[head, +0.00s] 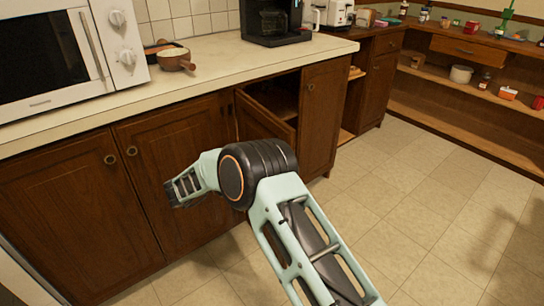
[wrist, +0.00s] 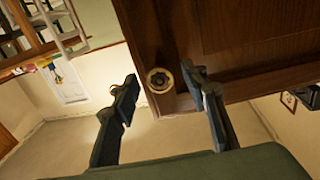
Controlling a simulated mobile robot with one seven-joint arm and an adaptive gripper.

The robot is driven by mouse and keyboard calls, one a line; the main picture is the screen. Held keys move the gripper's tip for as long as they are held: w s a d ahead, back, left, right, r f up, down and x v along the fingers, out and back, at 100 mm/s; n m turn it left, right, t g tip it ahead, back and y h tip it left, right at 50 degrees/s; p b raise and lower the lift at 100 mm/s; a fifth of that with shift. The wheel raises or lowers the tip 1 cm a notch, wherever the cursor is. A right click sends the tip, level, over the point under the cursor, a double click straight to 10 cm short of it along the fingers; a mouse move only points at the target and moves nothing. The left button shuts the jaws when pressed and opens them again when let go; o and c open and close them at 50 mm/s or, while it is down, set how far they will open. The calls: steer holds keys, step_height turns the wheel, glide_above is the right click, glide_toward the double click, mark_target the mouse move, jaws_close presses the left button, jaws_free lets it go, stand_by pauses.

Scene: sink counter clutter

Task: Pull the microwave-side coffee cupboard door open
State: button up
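The coffee cupboard door (head: 264,119), dark brown wood, stands partly open below the counter between the microwave and the coffee machine. Its free edge swings out to the right, and a dark interior (head: 277,96) shows behind it. In the wrist view a round brass knob (wrist: 159,80) sits near the edge of a brown door (wrist: 225,45). My gripper (wrist: 160,76) is open, with one finger on each side of the knob in the picture. Gaps show on both sides; how deep the fingers reach is unclear. My fingers cannot be made out clearly in the head view.
The microwave (head: 50,55) and coffee machine (head: 275,22) stand on the pale counter (head: 215,60). Shut doors flank the opening on the left (head: 75,200) and right (head: 322,115). Tiled floor (head: 410,200) is clear to the right.

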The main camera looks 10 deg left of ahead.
steer(key=v, duration=1.2)
